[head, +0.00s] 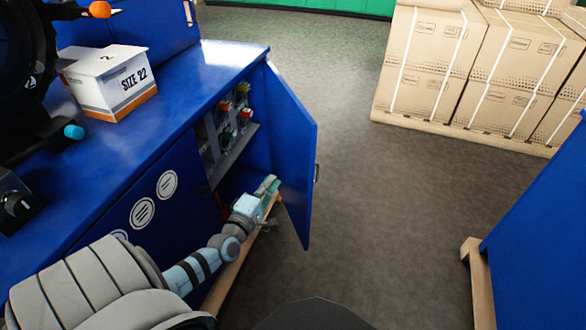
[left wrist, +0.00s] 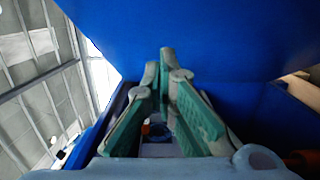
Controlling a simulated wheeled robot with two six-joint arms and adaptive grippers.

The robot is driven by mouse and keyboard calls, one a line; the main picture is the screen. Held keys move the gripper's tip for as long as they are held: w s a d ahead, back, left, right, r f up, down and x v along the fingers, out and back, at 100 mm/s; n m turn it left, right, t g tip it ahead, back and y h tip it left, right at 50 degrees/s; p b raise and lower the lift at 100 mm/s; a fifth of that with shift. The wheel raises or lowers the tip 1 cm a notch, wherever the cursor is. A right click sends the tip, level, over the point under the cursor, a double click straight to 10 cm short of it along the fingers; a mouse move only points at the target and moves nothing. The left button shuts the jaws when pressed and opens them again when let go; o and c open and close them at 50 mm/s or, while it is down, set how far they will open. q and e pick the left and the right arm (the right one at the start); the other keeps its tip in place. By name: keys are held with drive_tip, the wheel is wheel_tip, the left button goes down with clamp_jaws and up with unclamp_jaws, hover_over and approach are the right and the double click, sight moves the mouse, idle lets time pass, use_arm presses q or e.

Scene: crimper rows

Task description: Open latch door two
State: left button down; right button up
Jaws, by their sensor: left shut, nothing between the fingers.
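A blue cabinet door (head: 288,140) stands swung wide open at the end of the blue workbench cabinet (head: 160,165). A small dark handle (head: 317,173) sits on its free edge. I see no number on this door. My left gripper (head: 269,184) is shut and empty, low in the opening on the inner side of the door. In the left wrist view, its green-padded fingers (left wrist: 168,62) meet at the tips in front of a large blue panel (left wrist: 200,35). I cannot tell whether they touch it. My right gripper is not in view.
Shelves with several small coloured items (head: 232,115) show inside the cabinet. A SIZE 22 box (head: 112,85) stands on the bench top. Strapped cartons (head: 430,60) stand on a pallet at the back right. Another blue unit (head: 545,225) stands at right. The grey floor between is clear.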

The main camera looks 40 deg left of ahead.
use_arm(q)
drive_tip(key=b, duration=0.3)
approach(301, 153)
drive_tip(key=w+a, duration=0.1)
drive_tip(key=a, duration=0.2)
drive_tip(key=shift+w+d+f, duration=0.1)
drive_tip(key=shift+w+d, duration=0.35)
drive_tip(key=shift+w, duration=0.4)
drive_tip(key=shift+w+d, duration=0.45)
drive_tip(key=shift+w, duration=0.4)
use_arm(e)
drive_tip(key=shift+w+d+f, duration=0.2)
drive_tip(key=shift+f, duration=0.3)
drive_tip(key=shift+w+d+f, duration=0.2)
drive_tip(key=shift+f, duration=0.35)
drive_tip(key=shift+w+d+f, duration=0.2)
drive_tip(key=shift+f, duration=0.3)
